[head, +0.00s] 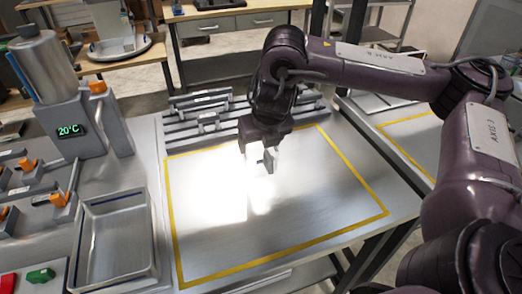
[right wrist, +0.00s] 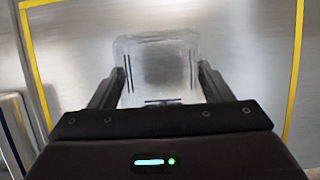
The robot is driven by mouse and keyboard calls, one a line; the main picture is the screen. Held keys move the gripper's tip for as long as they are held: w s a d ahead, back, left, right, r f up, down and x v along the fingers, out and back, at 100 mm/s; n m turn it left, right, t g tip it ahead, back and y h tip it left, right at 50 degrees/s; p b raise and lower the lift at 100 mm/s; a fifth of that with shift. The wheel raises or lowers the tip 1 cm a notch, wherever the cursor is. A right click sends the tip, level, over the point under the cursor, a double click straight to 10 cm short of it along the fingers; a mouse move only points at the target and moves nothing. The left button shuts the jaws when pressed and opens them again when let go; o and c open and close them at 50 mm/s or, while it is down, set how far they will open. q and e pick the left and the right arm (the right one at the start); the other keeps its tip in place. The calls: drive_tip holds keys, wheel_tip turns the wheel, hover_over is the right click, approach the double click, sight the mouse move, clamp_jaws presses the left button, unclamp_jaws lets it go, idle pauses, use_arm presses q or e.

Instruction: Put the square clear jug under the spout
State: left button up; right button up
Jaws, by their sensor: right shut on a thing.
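The square clear jug (right wrist: 158,58) shows between my right gripper's fingers in the right wrist view, its square rim toward the camera. In the head view the jug (head: 264,160) is a small pale shape below the wrist, partly lost in glare. My right gripper (head: 262,150) is shut on it, over the yellow-outlined steel table area; I cannot tell whether the jug touches the table. The dispenser (head: 68,130) with a 20°C display and an orange knob stands at the left, well apart from the jug. Its spout is not clear to see. My left gripper is out of view.
A steel tray (head: 118,240) lies in front of the dispenser. Metal rails (head: 205,115) stand along the table's back edge. The yellow-outlined area (head: 300,220) is otherwise clear.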

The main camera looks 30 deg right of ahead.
drive_tip(key=shift+f, duration=0.75)
drive_tip(key=shift+w, duration=0.1)
drive_tip(key=shift+f, duration=0.2)
drive_tip(key=o, duration=1.3)
drive_tip(key=shift+c, duration=0.2)
drive_tip(key=shift+r, duration=0.1)
